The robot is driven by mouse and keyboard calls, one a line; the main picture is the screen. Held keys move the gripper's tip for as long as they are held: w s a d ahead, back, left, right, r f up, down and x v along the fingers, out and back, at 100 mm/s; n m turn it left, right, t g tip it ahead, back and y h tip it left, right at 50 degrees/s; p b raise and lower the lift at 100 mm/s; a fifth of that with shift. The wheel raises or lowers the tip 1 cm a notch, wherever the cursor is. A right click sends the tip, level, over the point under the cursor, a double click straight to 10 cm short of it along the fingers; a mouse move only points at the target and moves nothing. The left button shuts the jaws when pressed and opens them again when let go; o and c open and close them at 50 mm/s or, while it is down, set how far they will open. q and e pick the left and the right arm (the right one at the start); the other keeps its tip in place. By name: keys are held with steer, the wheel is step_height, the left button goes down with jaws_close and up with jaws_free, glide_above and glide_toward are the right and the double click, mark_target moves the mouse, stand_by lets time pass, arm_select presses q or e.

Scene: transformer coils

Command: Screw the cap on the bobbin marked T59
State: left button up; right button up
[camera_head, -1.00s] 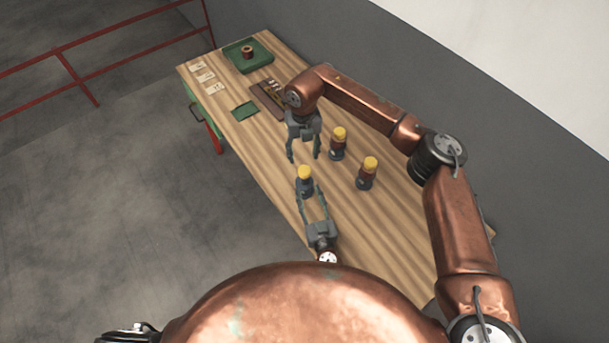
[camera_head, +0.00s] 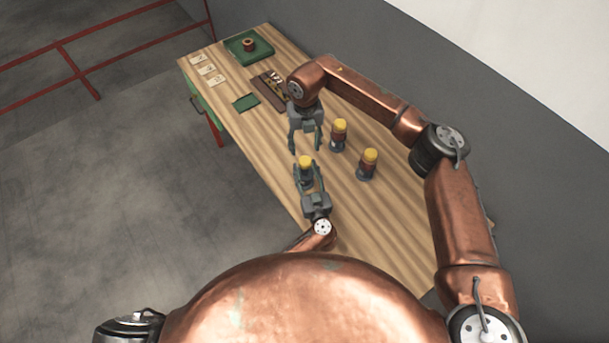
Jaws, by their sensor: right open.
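My right gripper (camera_head: 306,146) hangs open and empty, fingers down, just behind the near bobbin and left of the middle one.
On the wooden table (camera_head: 395,225), a brown tray (camera_head: 262,88) with small items lies behind my right gripper. A green mat (camera_head: 246,102), several white cards (camera_head: 207,70) and a green tray (camera_head: 263,53) holding a reddish spool (camera_head: 249,45) are farther back. The front right tabletop is clear.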

arm_select(q)
steer(key=shift+w+a+f, duration=0.1)
steer(key=shift+w, duration=0.25)
steer(key=shift+s, duration=0.1)
steer(key=shift+c, duration=0.4)
jaws_close()
